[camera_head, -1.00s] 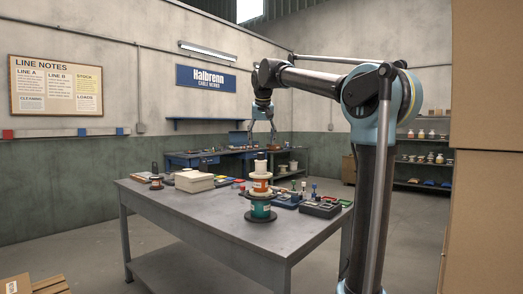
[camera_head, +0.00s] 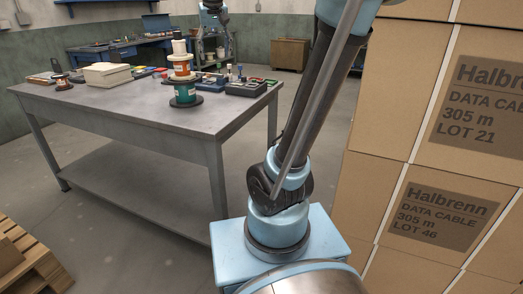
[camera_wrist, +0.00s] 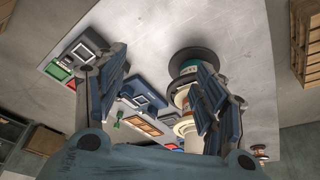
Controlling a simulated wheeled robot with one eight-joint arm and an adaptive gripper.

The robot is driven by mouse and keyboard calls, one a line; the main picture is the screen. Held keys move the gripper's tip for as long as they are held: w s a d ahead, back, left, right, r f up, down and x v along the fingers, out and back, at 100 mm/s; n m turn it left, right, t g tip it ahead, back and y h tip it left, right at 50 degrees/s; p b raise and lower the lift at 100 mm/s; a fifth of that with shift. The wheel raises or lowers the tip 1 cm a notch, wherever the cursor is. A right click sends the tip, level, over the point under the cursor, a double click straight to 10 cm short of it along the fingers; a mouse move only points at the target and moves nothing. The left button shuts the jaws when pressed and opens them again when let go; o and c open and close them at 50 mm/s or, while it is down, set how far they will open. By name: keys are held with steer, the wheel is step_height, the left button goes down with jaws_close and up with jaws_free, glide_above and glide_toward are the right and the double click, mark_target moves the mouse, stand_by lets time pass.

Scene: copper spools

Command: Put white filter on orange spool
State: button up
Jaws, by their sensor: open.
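An orange spool (camera_head: 181,66) with a pale label stands on a green spool (camera_head: 187,93) on the grey table (camera_head: 130,118). A white cylindrical part (camera_head: 179,47), likely the white filter, shows directly above the orange spool. I cannot tell whether it rests on the spool or stands behind it. In the wrist view, the green spool (camera_wrist: 188,71) and orange spool (camera_wrist: 181,97) are partly hidden by the right finger. My gripper (camera_wrist: 160,66) is open, with no object held between its fingers. In the head view, my gripper (camera_head: 213,17) is near the top edge, partly cut off.
Pale boxes (camera_head: 108,75) and a small dark-based spool (camera_head: 62,82) stand at the table's left. Cartons (camera_head: 440,150) rise at the right. A pallet (camera_head: 25,250) lies front left. The front tabletop is clear.

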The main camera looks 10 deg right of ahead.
steer(key=s+d+f, duration=0.3)
steer(key=s+f, duration=0.5)
steer(key=f, duration=0.3)
steer(key=s+d+f+g, duration=0.1)
steer(key=s+d+f, duration=0.3)
steer(key=s+f, duration=0.5)
steer(key=s+d+f, duration=0.3)
steer(key=s+f, duration=0.5)
steer(key=f, duration=0.4)
steer(key=shift+s+d+f+m, duration=0.3)
steer(key=shift+d+f+m, duration=0.05)
steer(key=shift+m, duration=0.05)
